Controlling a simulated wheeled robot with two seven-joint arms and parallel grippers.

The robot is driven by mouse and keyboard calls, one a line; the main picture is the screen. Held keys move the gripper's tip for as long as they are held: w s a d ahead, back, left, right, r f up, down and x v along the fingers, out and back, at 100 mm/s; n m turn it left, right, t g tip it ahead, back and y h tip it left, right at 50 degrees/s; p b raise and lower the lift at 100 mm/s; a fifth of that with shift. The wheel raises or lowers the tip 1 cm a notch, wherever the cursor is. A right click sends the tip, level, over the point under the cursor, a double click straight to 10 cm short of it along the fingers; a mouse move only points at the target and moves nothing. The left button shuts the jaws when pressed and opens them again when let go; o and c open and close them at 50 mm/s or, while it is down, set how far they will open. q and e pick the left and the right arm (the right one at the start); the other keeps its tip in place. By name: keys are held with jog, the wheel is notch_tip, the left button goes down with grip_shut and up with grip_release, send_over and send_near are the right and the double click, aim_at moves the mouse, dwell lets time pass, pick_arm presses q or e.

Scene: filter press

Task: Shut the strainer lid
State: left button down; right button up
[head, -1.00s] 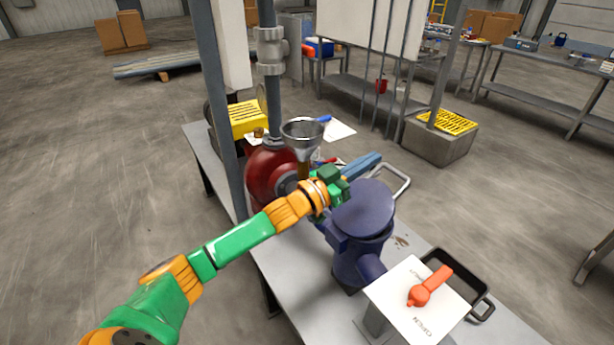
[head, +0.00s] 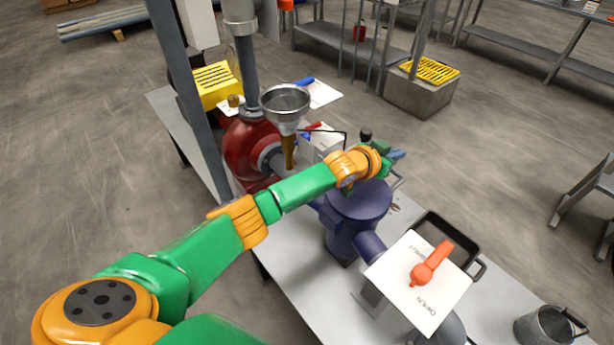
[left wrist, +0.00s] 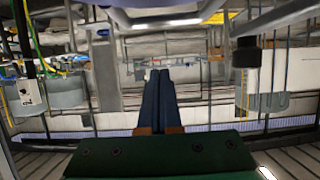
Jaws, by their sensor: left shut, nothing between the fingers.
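The blue strainer (head: 343,240) stands on the grey bench, in the middle of the head view. Its round, flat blue top (head: 360,201) looks level over the body; my forearm hides its far left edge, and I cannot tell whether it is fully seated. A pale loop-shaped bar (head: 397,180) shows at its far right side. My left gripper (head: 398,155) is above and beyond the far edge of the top, shut and empty. Its blue fingers (left wrist: 158,100) lie together in the left wrist view, pointing ahead. My right gripper is not in view.
A funnel (head: 286,103) and a red pump housing (head: 250,150) stand left of the strainer. A black knob (head: 366,134) is near my wrist.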

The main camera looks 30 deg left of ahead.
pick_arm(q)
jog(key=shift+g, duration=0.5)
jog(key=shift+w+d+f+b, duration=0.1)
jog(key=shift+w+f+b, duration=0.15)
jog(key=shift+f+b, duration=0.55)
jog(key=shift+w+f+b, duration=0.25)
jog(key=shift+f+b, duration=0.05)
jog(key=shift+f, duration=0.95)
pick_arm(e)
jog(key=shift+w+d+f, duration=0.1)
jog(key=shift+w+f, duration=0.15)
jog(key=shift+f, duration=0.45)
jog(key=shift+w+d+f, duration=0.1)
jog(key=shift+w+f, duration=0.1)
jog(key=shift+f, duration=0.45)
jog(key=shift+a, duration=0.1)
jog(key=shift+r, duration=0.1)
pick_arm(q)
notch_tip(320, 180, up, 3)
jog(key=p, duration=0.2)
send_over(375, 183)
jog(key=shift+r, duration=0.1)
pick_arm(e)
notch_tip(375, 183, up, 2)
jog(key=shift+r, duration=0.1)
